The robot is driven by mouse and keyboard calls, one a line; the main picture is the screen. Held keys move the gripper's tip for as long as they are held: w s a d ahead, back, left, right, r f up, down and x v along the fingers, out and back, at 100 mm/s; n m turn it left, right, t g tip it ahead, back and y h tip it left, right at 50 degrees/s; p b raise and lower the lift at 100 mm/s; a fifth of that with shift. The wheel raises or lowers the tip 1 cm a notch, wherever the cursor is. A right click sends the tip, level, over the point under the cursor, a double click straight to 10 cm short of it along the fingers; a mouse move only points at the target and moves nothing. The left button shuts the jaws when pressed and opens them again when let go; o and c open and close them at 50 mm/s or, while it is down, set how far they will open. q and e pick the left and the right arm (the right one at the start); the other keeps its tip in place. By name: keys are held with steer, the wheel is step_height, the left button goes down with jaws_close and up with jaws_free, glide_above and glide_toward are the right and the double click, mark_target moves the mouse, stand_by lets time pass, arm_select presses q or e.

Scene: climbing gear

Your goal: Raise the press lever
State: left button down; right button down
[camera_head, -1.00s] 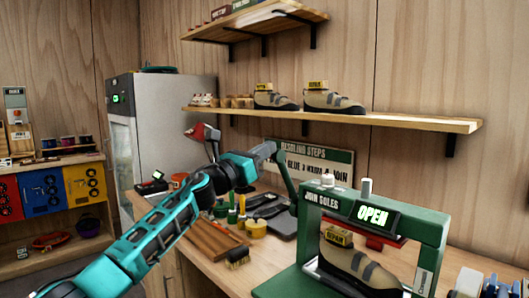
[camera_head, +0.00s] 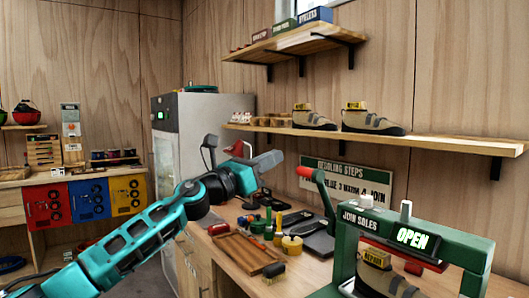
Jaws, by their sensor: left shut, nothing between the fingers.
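The green sole press (camera_head: 448,243) stands at the lower right, with a lit "OPEN" display (camera_head: 416,239) and a "JOIN SOLES" label. Its lever (camera_head: 325,199) is a dark green bar on the press's left side. It slants up and to the left, ending in a red handle (camera_head: 306,172). A tan shoe (camera_head: 385,282) sits inside the press, cut off by the lower edge. My left gripper (camera_head: 277,157) is shut and empty, just left of and slightly above the red handle, with a small gap in the picture. My right gripper is not in view.
The workbench holds a wooden tray (camera_head: 240,252), a brush (camera_head: 273,270), yellow pots and tools left of the press. A "RESOLING STEPS" sign (camera_head: 349,181) leans behind the lever. A wall shelf (camera_head: 440,143) with shoes hangs above.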

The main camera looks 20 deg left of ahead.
arm_select(q)
steer(key=shift+s+a+r, duration=0.5)
steer(key=shift+s, duration=0.1)
steer(key=s+d+f+n+y, duration=0.2)
steer(key=s+f+n, duration=0.1)
steer(key=f+n, duration=0.6)
steer(key=s+d+f+n+y, duration=0.15)
steer(key=s+f+n, duration=0.35)
steer(key=f, duration=0.7)
steer(key=s+d+f+n+y, duration=0.1)
steer(key=s+f+n+y, duration=0.1)
steer(key=f+n, duration=0.75)
steer(key=s+a+f+n+g+y, duration=0.2)
steer(key=s+f+n+g, duration=0.1)
steer(key=s+f+n, duration=0.5)
steer(key=s+a+f+n+g+y, duration=0.2)
steer(key=s+f+n, duration=0.7)
steer(key=s+f, duration=0.6)
steer(key=shift+s+g+y, duration=0.6)
steer(key=shift+s+y, duration=0.25)
steer(key=shift+s, duration=0.15)
steer(key=shift+n, duration=0.25)
